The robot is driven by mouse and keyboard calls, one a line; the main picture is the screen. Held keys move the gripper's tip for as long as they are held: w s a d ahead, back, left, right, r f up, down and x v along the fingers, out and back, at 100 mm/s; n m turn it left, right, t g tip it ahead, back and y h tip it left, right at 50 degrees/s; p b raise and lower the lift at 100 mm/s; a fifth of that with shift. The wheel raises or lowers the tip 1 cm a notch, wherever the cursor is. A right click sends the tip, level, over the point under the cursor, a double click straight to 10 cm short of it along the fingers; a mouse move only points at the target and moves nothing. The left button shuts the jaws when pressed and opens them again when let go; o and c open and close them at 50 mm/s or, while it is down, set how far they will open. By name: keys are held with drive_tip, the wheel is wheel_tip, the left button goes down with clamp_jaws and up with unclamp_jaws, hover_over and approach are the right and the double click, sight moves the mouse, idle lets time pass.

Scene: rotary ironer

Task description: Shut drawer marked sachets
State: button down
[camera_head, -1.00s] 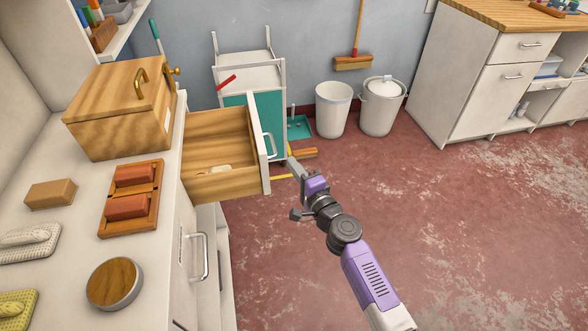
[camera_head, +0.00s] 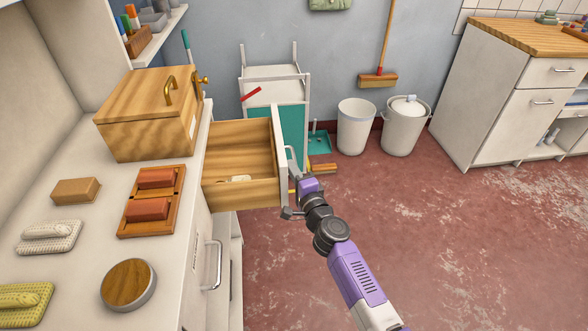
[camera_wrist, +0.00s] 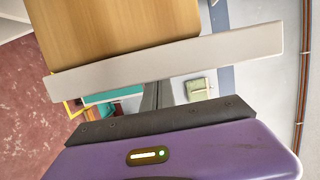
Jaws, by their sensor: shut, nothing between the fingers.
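A wooden drawer (camera_head: 240,192) stands pulled out from the white counter, with a small pale item inside. Its white front panel (camera_head: 279,140) faces right; no marking on it is readable from here. My gripper (camera_head: 292,166) is shut and empty, right at the outer face of the panel, near its handle. In the wrist view the panel's pale top edge (camera_wrist: 170,62) crosses the picture, with the drawer's wood beyond it. The dark fingers (camera_wrist: 158,96) point at the panel; whether they touch it I cannot tell.
A wooden box (camera_head: 150,115), a tray with red blocks (camera_head: 152,200) and a round wooden-topped item (camera_head: 128,285) sit on the counter (camera_head: 85,280). A white trolley (camera_head: 275,88) stands behind the drawer, two bins (camera_head: 357,128) further right. The red floor on the right is clear.

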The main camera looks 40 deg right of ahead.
drive_tip(key=w+a, duration=0.2)
drive_tip(key=a, duration=0.1)
drive_tip(key=w+a, duration=0.3)
drive_tip(key=a, duration=0.1)
drive_tip(key=w+a+b, duration=0.1)
drive_tip(key=w+a, duration=0.1)
drive_tip(key=a, duration=0.2)
drive_tip(key=shift+w+a, duration=0.1)
drive_tip(key=shift+w, duration=0.15)
